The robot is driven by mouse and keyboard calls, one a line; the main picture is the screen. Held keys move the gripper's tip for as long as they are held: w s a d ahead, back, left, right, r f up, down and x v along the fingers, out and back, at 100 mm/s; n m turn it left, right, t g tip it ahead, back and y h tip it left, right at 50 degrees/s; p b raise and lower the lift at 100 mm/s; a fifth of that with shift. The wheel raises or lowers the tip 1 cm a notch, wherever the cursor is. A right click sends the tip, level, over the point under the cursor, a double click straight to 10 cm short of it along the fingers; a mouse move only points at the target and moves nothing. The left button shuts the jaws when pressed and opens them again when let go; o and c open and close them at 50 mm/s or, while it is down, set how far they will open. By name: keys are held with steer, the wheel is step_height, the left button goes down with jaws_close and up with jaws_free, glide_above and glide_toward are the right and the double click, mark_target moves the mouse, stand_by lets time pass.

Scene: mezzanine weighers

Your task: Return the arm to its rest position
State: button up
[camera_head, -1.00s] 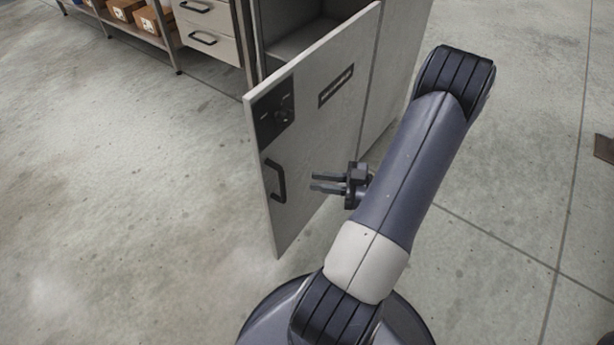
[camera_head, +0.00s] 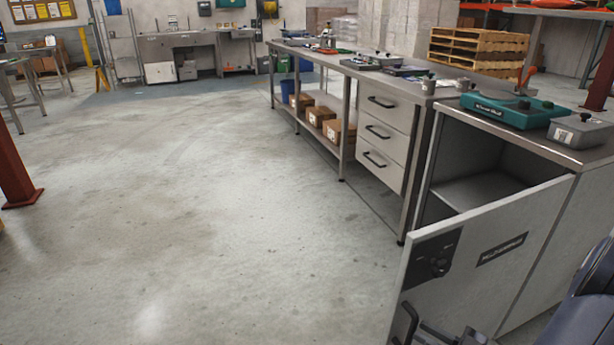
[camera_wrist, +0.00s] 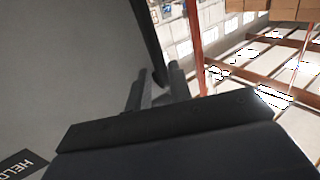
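My gripper (camera_head: 440,333) shows only partly at the bottom edge of the head view, in front of the open cabinet door (camera_head: 500,285). My dark arm shows at the lower right of the head view, mostly cut off.
The door stands swung open from the cabinet (camera_head: 475,190), with its black handle (camera_head: 405,322) low on its face. A workbench with drawers (camera_head: 385,130) runs back from it. A teal device (camera_head: 515,108) sits on the cabinet top. The floor to the left is clear.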

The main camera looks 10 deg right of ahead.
mark_target(412, 326)
steer(key=x, duration=0.4)
steer(key=shift+b, duration=0.3)
steer(key=shift+w, duration=0.1)
steer(key=shift+w+a, duration=0.1)
steer(key=shift+w, duration=0.15)
